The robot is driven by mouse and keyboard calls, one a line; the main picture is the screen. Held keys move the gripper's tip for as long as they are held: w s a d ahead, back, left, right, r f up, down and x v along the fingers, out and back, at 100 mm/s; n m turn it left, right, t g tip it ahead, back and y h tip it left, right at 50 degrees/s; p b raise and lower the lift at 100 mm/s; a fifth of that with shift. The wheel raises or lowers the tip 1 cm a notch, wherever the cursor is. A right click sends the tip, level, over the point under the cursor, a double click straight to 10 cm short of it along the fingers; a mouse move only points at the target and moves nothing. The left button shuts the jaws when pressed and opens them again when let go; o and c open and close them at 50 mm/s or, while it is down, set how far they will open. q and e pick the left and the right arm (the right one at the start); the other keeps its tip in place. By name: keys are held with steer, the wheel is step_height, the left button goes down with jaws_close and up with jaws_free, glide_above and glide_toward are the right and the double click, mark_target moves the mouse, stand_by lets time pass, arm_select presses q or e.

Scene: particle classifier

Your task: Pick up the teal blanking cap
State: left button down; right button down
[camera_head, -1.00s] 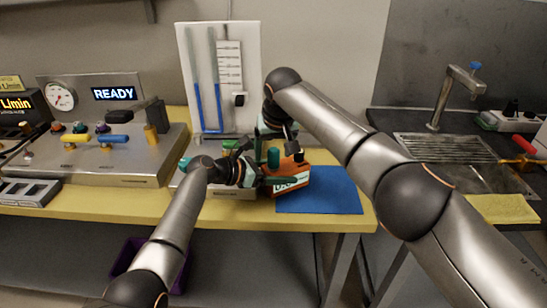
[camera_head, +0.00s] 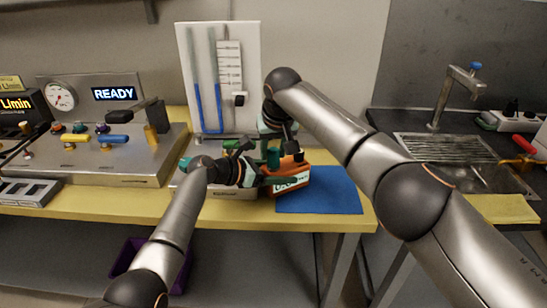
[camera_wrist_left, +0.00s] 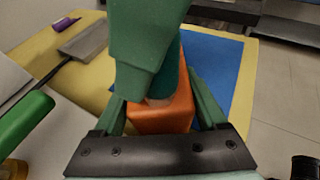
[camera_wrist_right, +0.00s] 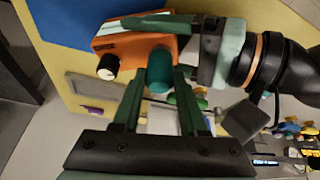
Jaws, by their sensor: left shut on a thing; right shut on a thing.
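The teal blanking cap (camera_head: 273,157) is a short cylinder at the top of an orange instrument with a white display (camera_head: 291,181). In the right wrist view the cap (camera_wrist_right: 160,70) sits between the fingertips of my right gripper (camera_wrist_right: 157,88), which is shut on it. The cap still meets the orange body (camera_wrist_right: 140,45); I cannot tell whether it is loose. My left gripper (camera_wrist_left: 165,115) is shut on the orange body (camera_wrist_left: 163,118), with one finger on each side. In the left wrist view my right gripper's finger hides most of the cap.
A blue mat (camera_head: 325,192) lies on the yellow bench (camera_head: 235,212) under and right of the instrument. A white flowmeter panel (camera_head: 219,70) stands behind. A metal console (camera_head: 110,160) with valves is at left, a sink (camera_head: 465,178) at right. The bench's front edge is close.

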mark_target(274, 152)
arm_select(q)
steer(key=shift+r, duration=0.1)
arm_select(e)
steer(key=shift+r, duration=0.1)
step_height(274, 152, up, 4)
steer(key=shift+f, duration=0.2)
steer(key=shift+s+f, duration=0.15)
steer(key=shift+s, duration=0.2)
steer(key=shift+s+d, duration=0.3)
steer(key=shift+s, duration=0.5)
steer(key=s+d, duration=0.4)
steer(key=s, duration=1.1)
steer(key=shift+s+a, duration=0.1)
steer(key=shift+r, duration=2.3)
steer(key=shift+r, duration=0.1)
steer(key=shift+r, duration=1.4)
